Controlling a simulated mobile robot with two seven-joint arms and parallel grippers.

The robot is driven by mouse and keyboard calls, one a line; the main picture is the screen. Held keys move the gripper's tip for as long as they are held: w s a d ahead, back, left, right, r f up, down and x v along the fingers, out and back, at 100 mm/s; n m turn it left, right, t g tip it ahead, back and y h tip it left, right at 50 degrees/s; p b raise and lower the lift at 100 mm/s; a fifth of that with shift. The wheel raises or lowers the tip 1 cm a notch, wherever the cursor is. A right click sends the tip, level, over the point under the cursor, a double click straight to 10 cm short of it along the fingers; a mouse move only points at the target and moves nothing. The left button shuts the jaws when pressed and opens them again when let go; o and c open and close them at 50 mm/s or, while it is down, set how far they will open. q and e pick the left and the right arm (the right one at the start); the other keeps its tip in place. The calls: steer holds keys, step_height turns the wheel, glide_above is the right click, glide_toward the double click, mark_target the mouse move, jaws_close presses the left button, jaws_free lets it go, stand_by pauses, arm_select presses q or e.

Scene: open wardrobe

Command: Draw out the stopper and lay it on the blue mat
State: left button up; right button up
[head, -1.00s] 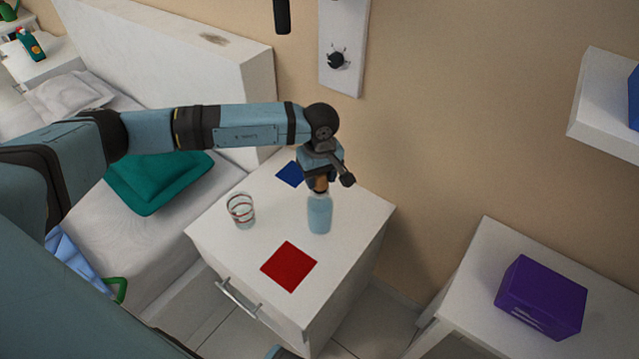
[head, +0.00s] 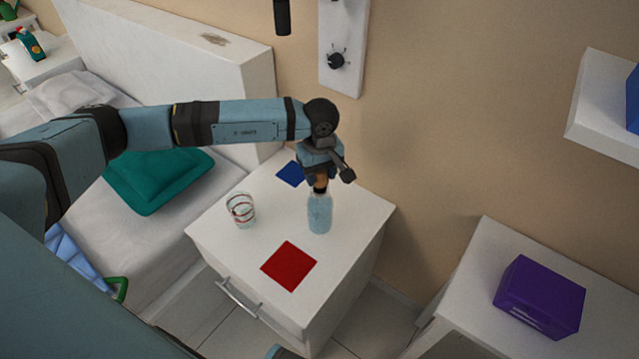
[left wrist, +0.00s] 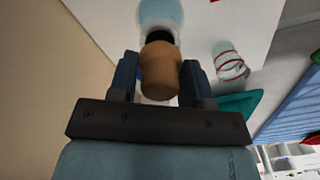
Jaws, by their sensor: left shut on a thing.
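The pale blue bottle (head: 319,214) stands upright on the white bedside cabinet. My left gripper (head: 319,179) is right above it, shut on the tan stopper (left wrist: 160,70), which sits between the two fingers in the left wrist view. A dark band shows between the stopper and the bottle (left wrist: 160,12). I cannot tell whether the stopper's lower end is clear of the neck. The blue mat (head: 291,174) lies at the back of the cabinet top, left of the bottle and partly behind my gripper. My right gripper is not in view.
A glass with red rings (head: 241,211) stands left of the bottle. A red mat (head: 289,266) lies at the front of the cabinet top (head: 345,245). The wall rises close behind. The bed with a green cushion (head: 158,178) is at the left.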

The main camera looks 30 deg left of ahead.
arm_select(q)
steer(key=shift+r+p, duration=0.9)
steer(key=shift+r, duration=1.1)
